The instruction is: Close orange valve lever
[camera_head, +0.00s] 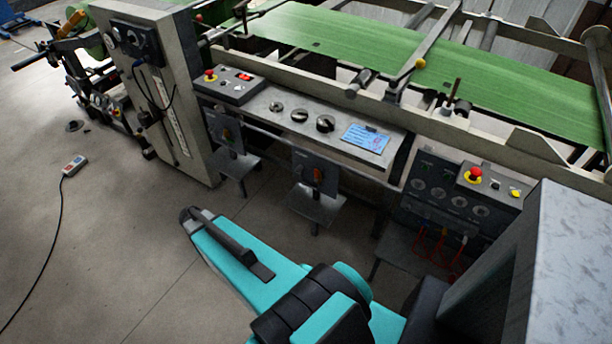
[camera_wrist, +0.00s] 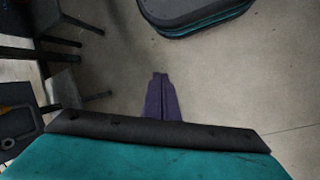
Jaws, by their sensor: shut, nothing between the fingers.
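Two small orange levers show in the head view. One orange lever (camera_head: 318,175) is on the dark panel below the middle of the machine's control desk. The other orange lever (camera_head: 227,133) is on a similar panel farther left. Which one is the valve lever I cannot tell. My gripper (camera_wrist: 160,75) is shut and empty in the wrist view, over bare floor. In the head view my arm reaches over the floor in front of the panels, and the fingers cannot be made out. An orange patch (camera_wrist: 16,92) shows at the wrist view's left edge.
The control desk (camera_head: 345,137) has dark knobs and a small screen. Small grey shelves stick out below the panels. A grey cabinet (camera_head: 575,265) stands close at the right. A handheld pendant (camera_head: 73,165) with its cable lies on the floor at left. The floor between is clear.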

